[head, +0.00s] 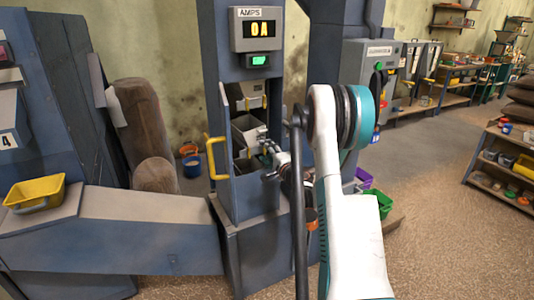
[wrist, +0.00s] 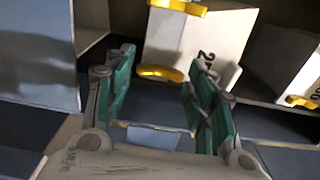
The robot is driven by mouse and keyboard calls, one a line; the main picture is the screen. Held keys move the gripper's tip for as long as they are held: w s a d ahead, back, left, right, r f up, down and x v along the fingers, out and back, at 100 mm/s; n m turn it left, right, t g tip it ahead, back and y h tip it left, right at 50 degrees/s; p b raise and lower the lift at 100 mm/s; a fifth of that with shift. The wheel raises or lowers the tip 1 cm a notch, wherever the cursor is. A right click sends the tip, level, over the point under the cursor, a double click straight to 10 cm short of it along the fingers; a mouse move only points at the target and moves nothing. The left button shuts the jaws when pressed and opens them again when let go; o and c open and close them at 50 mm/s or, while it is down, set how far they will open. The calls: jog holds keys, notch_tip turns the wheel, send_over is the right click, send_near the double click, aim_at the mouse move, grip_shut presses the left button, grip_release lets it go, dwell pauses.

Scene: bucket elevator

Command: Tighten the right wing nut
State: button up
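The bucket elevator casing (head: 224,100) stands upright with its front opening showing pale buckets inside. A pale bucket (head: 248,130) shows in the opening. My gripper (head: 272,160) is at that opening, small and partly hidden by my arm. In the wrist view my gripper (wrist: 160,85) has its two green-padded fingers wide apart with nothing between them. Beyond the fingertips is a pale bucket (wrist: 195,40) marked with a 2, with a yellow bar (wrist: 160,73) at its lower left and a yellow piece (wrist: 178,6) at its top. I cannot clearly make out the right wing nut.
A yellow tub (head: 35,193) sits on the left chute. A grey control box (head: 370,62) stands right.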

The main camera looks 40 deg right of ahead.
dwell(0.3)
jog(key=v, duration=1.2)
dwell(0.3)
